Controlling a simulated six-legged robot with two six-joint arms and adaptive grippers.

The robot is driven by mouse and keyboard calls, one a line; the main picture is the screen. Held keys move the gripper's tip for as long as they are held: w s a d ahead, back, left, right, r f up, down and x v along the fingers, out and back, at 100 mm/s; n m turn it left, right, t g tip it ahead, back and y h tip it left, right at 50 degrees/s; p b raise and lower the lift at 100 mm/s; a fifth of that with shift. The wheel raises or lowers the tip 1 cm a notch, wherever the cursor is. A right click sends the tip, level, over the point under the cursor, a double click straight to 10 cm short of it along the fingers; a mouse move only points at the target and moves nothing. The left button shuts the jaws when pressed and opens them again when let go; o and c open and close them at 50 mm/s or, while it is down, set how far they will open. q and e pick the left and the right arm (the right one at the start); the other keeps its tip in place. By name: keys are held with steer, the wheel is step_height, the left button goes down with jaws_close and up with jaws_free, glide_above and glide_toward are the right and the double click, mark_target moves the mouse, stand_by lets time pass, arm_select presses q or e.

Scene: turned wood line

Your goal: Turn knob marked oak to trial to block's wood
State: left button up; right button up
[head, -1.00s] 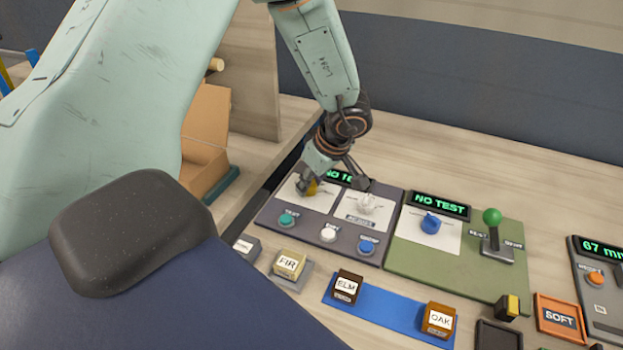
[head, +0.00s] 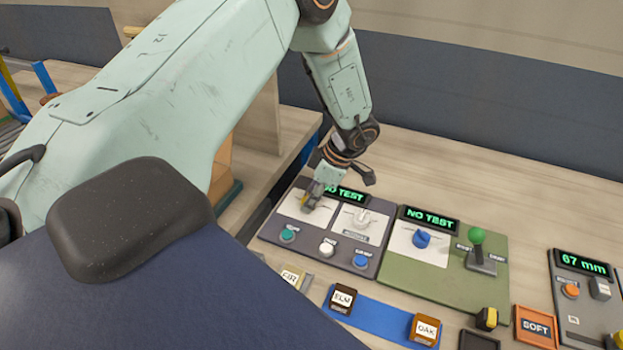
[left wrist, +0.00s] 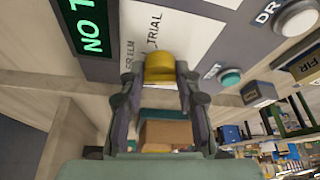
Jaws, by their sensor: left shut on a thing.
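My left gripper (head: 314,197) is down at the left dial of the dark grey panel (head: 336,254). In the left wrist view its two fingers (left wrist: 160,84) are closed around a yellow knob (left wrist: 159,65). The word TRIAL and another label, hard to read, are printed on the white plate beyond the knob. I cannot read a mark on the knob itself. The panel's green display (head: 346,193) reads NO TEST. A block marked OAK (head: 425,330) and one marked ELM (head: 342,299) stand on a blue strip. A FIR block (head: 291,277) is partly hidden. My right gripper is not in view.
The green panel (head: 450,278) has a blue knob (head: 421,238) and a green-topped lever (head: 477,238). A 67 mm panel stands farther right.

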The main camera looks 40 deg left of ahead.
arm_select(q)
steer(key=shift+s+f+n, duration=0.1)
steer(key=shift+n, duration=0.5)
steer(key=shift+g+h, duration=0.3)
steer(key=o, duration=1.2)
steer(key=shift+a, duration=0.15)
steer(key=shift+c, duration=0.2)
steer(key=shift+r, duration=0.25)
steer(key=v, duration=1.1)
steer(key=shift+d+r, duration=0.2)
steer(key=shift+r, duration=0.05)
